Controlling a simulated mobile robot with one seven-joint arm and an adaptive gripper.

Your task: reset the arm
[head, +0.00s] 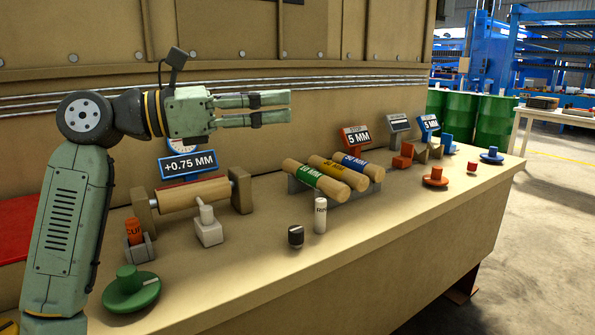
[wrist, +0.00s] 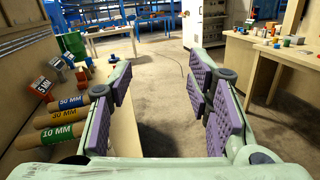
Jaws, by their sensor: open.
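My gripper (head: 270,108) is open and empty. In the head view it is raised above the left part of the bench (head: 350,245), level and pointing right. The arm comes up from the lower left and bends at the elbow. In the wrist view my gripper (wrist: 163,105) shows its two purple-padded fingers apart, with only floor and distant tables seen between them. Nothing touches the fingers.
Below the arm are a gauge sign (head: 188,165), a wooden roller (head: 195,193), an orange cylinder (head: 133,231) and a green knob (head: 131,288). Labelled rollers (head: 335,172), a white cylinder (head: 320,215) and a dark knob (head: 296,236) stand mid-bench. A panelled wall (head: 310,45) stands behind.

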